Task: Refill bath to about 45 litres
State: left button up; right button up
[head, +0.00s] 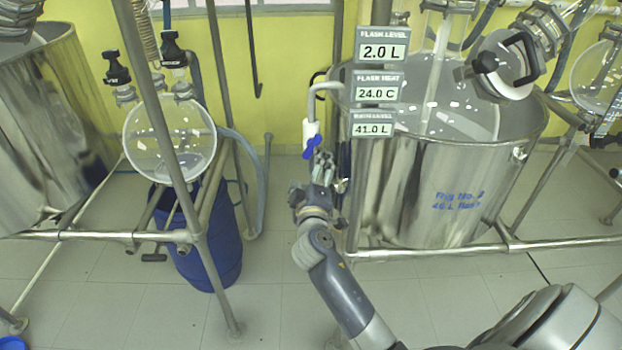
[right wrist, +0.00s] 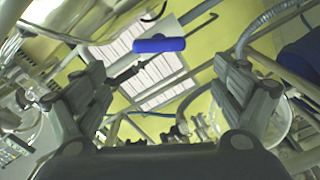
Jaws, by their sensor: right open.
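The steel bath (head: 440,190) stands right of centre in the head view, marked Rig No. 2 in blue, with liquid inside. Its lowest display (head: 379,124) reads 41.0 L; that label's words are blurred. A grey pipe with a white valve body and a blue valve handle (head: 312,146) bends over the bath's left rim. My right gripper (head: 323,162) is open just below the handle. In the right wrist view the blue handle (right wrist: 158,45) shows ahead, between and beyond the open fingers (right wrist: 160,85), apparently not touched. My left gripper is not in view.
Displays above read flask level 2.0 L (head: 382,45) and flask heat 24.0 C (head: 378,87). A metal frame post (head: 356,200) stands close right of my gripper. A round flask (head: 170,140) and a blue drum (head: 205,250) stand left. Tiled floor lies clear between.

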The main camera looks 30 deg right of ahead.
jog(key=shift+v, duration=1.55)
dwell(6.5)
